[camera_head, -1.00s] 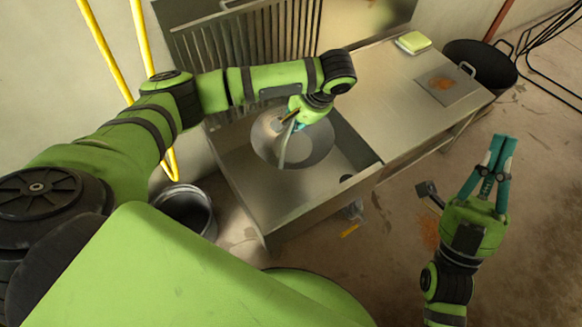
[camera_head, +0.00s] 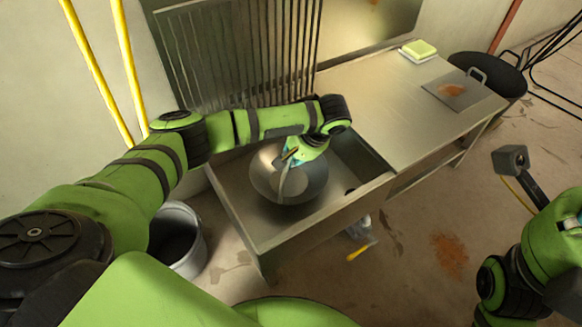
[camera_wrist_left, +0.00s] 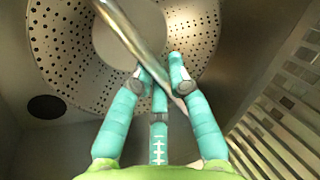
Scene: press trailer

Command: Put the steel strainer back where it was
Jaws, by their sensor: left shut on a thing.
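The steel strainer (camera_head: 301,191) is a wide round metal bowl over the left part of the sink basin (camera_head: 250,219). My left gripper (camera_head: 290,160) is over it and is shut on its rod-like handle. In the left wrist view the handle (camera_wrist_left: 128,35) runs between the teal fingers (camera_wrist_left: 160,85), and the strainer's perforated ring (camera_wrist_left: 72,72) fills the upper left. I cannot tell whether the bowl touches the basin floor. My right arm shows at the right edge, but its fingers are outside the view.
A steel counter (camera_head: 385,105) extends right of the sink, with a yellow-green sponge (camera_head: 419,48) and a stained plate (camera_head: 463,91). A slatted rack (camera_head: 235,55) stands behind.

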